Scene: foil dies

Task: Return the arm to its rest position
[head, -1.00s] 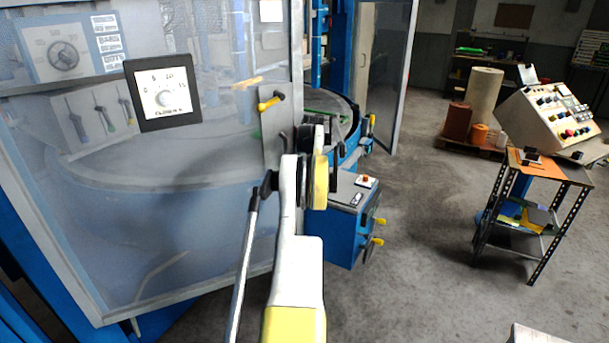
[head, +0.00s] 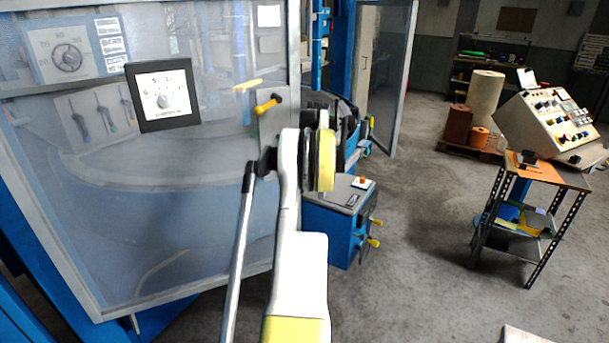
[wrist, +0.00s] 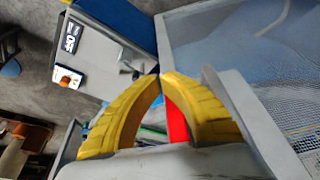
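My arm (head: 300,270) reaches forward and up from the bottom of the head view, in white and yellow. Its far end and my gripper are mostly hidden behind the dark and yellow joint there. In the wrist view my gripper (wrist: 160,78) has two curved yellow fingers whose tips meet. A red piece (wrist: 175,122) shows between the fingers, lower than the tips. I cannot tell whether it lies behind them, but the tips do not grip it.
A translucent door panel (head: 180,220) with a dial (head: 163,95) and a yellow handle (head: 267,105) stands close on the left. A blue box (head: 335,235) with yellow handles is just beyond the arm. A control console (head: 545,125) on a stand is at right. The floor between is open.

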